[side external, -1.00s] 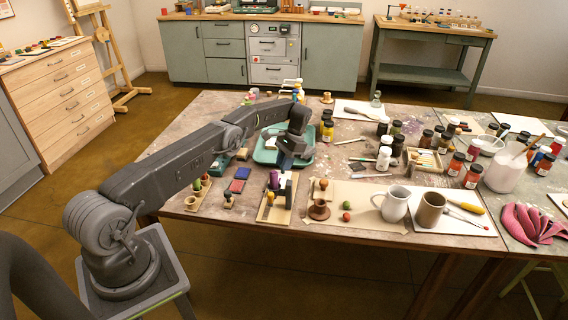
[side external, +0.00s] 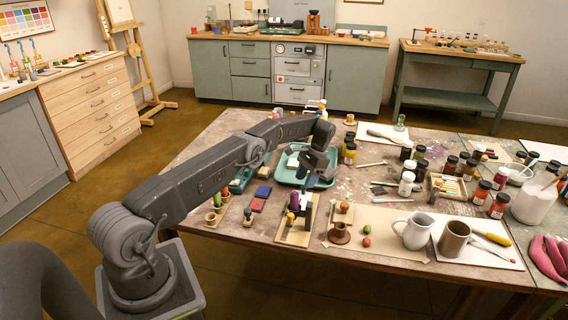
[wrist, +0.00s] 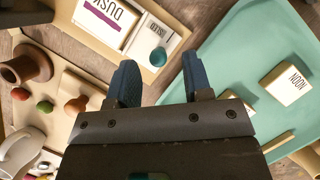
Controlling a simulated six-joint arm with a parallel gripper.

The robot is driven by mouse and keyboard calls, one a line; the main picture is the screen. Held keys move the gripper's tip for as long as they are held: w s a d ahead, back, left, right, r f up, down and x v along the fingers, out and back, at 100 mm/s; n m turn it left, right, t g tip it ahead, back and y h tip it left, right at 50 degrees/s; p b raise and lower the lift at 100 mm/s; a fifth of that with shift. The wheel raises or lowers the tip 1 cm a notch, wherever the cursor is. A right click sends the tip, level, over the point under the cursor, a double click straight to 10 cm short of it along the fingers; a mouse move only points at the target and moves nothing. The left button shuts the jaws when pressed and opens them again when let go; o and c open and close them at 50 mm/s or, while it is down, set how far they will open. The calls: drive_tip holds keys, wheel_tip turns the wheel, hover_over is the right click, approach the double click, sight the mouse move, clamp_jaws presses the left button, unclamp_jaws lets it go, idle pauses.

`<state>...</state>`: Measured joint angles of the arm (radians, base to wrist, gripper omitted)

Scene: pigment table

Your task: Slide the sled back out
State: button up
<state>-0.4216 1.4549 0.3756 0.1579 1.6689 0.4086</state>
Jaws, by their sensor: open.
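My gripper (wrist: 160,82) is open, with two blue fingers apart and nothing visible between them. In the wrist view, a white labelled block (wrist: 155,50) sits in a pale wooden frame beyond the fingertips; its small word is hard to read. A larger white DUSK label (wrist: 105,18) with a purple stripe is beside it. I cannot tell which part is the sled. In the side view, my gripper (side external: 311,172) hangs by the near edge of the teal tray (side external: 328,180), behind a board (side external: 291,238) carrying a purple-topped piece (side external: 294,201). The fingertips are partly hidden there.
A cream NOON block (wrist: 286,84) lies in the teal tray, right of the fingers. Left of them is a board with small coloured balls and a brown cup (wrist: 30,65). A white mug (side external: 413,231) and several jars stand further right on the table.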

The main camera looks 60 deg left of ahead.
wheel_tip(320, 180, up, 2)
drive_tip(key=shift+r, duration=0.1)
drive_tip(key=s+a+r, duration=0.7)
drive_tip(key=s, duration=0.2)
drive_tip(key=shift+s, duration=0.15)
drive_tip(key=s+d+r+t+y, duration=0.1)
drive_tip(key=s+d+r+t, duration=0.2)
drive_tip(key=d+r, duration=0.7)
drive_tip(key=s+d+r+t, duration=0.2)
drive_tip(key=s+d+r, duration=0.1)
drive_tip(key=d+r, duration=0.65)
drive_tip(key=s+d+t+h, duration=0.1)
drive_tip(key=s+d+t, duration=0.4)
drive_tip(key=s+d, duration=0.9)
drive_tip(key=s, duration=0.3)
drive_tip(key=shift+s+f, duration=0.15)
drive_tip(key=shift+s, duration=0.25)
